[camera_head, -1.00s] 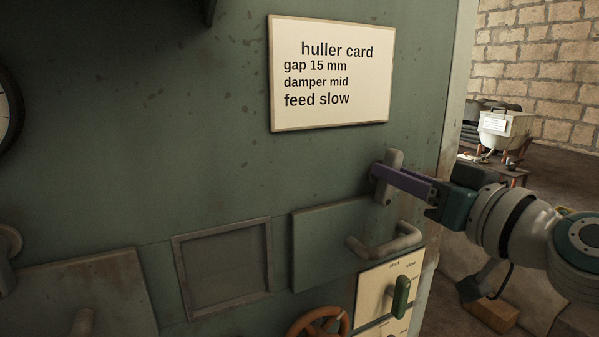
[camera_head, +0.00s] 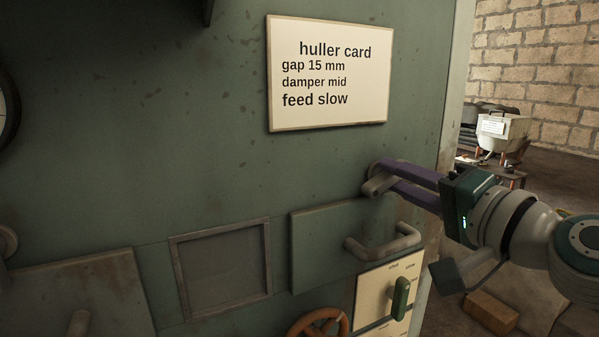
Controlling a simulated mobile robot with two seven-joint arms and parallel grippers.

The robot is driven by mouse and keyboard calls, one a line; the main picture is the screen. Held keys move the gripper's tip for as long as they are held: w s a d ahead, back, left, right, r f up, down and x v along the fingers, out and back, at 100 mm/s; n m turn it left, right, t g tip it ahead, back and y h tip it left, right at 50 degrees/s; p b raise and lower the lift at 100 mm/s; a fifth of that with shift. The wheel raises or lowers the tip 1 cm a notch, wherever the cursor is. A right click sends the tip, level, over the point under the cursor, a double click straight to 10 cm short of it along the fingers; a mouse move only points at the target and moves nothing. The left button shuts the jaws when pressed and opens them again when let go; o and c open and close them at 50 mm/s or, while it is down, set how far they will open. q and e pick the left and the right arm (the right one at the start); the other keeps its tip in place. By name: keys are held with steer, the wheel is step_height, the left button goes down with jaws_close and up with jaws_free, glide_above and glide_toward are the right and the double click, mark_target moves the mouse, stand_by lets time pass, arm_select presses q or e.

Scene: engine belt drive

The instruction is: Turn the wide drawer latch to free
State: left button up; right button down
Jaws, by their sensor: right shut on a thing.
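The grey drawer latch (camera_head: 375,188) sits on the green machine front just above the wide drawer (camera_head: 325,250). Its bar lies turned over to the side, close to level. My right gripper (camera_head: 388,175) comes in from the right with its purple fingers shut on the latch, one finger above the bar and one below. The fingers hide part of the latch. The drawer is closed flush, with a bent grey handle (camera_head: 385,244) on its right part. My left gripper is not in view.
A huller card (camera_head: 329,72) hangs above the latch. Below the drawer are a cream panel with a green knob (camera_head: 401,298) and an orange handwheel (camera_head: 318,322). A framed panel (camera_head: 222,270) is left of the drawer.

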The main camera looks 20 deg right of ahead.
steer(key=m, duration=0.4)
steer(key=shift+f+m, duration=0.1)
steer(key=shift+m, duration=0.2)
stand_by(0.3)
steer(key=c, duration=0.8)
jaws_free()
